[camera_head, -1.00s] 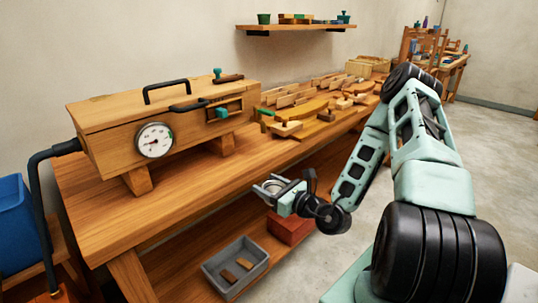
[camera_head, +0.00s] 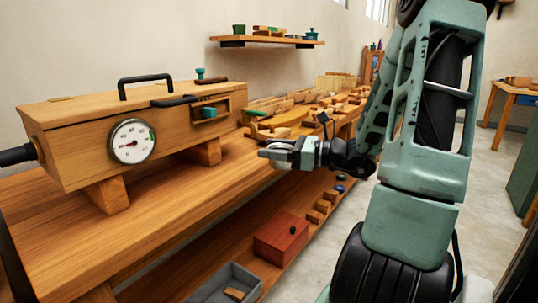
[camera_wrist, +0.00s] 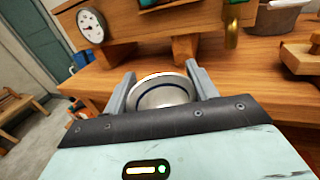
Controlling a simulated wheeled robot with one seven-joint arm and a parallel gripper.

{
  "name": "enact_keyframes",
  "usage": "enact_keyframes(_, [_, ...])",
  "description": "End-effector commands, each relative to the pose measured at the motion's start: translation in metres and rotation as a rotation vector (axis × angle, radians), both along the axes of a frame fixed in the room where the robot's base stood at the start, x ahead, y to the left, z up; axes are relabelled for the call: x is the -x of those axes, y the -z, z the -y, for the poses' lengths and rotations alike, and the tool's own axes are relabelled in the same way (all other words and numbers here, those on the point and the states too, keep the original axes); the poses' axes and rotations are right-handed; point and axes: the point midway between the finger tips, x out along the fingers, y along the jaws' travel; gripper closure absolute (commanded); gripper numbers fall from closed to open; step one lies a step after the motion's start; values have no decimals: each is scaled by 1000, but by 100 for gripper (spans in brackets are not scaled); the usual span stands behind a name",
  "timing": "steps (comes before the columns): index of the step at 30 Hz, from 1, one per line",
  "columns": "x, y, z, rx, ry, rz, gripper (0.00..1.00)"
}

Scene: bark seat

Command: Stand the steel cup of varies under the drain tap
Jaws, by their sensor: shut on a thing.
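My gripper (camera_head: 270,153) is shut on the steel cup, in front of the bench's front edge in the head view. In the wrist view the round, shiny steel cup (camera_wrist: 163,92) sits between the two grey fingers, its rim facing the camera. A long wooden box (camera_head: 75,143) with a dial gauge (camera_head: 132,141) stands on wooden feet on the bench. In the wrist view a brass piece (camera_wrist: 232,36), which looks like the drain tap, hangs at the box's underside, beyond and right of the cup. I cannot make out the tap in the head view.
The wooden bench (camera_head: 160,215) has bare top in front of the box. Wooden pieces (camera_head: 290,118) crowd its far end. A lower shelf carries a red box (camera_head: 281,238) and a grey tray (camera_head: 226,284). A grey pot (camera_wrist: 285,18) stands right of the tap.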

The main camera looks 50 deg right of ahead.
Motion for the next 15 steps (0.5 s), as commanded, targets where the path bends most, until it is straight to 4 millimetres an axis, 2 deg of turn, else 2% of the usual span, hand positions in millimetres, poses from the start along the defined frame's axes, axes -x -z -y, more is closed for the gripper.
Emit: enact_keyframes(15, [-39, 28, 15, 1, -1, 3, 66])
